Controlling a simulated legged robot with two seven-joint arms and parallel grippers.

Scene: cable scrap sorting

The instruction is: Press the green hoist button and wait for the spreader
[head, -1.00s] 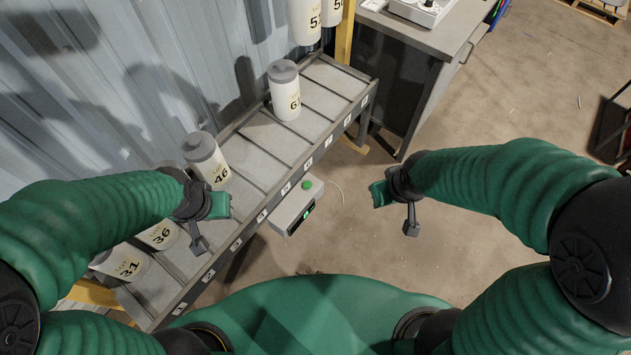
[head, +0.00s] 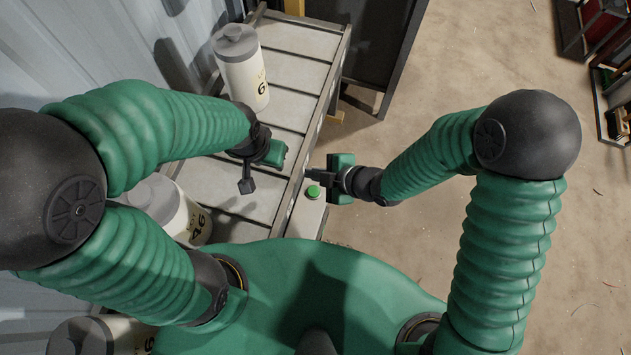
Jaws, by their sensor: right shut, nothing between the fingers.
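The green button (head: 313,191) sits on top of the grey control box (head: 306,218) at the near right edge of the slotted rack. My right gripper (head: 310,173) is shut and empty, its tip pointing left just behind the button in the picture. I cannot tell its height above the box, and no contact shows. My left gripper (head: 247,187) hangs over the rack, to the left of the button; its fingers are too unclear to tell open from shut. No spreader is recognisable in view.
The rack (head: 290,68) holds white grey-lidded canisters: one at the back (head: 241,68), one partly behind my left arm (head: 160,204), and one at the lower left (head: 100,336). A dark bench frame (head: 380,45) stands behind.

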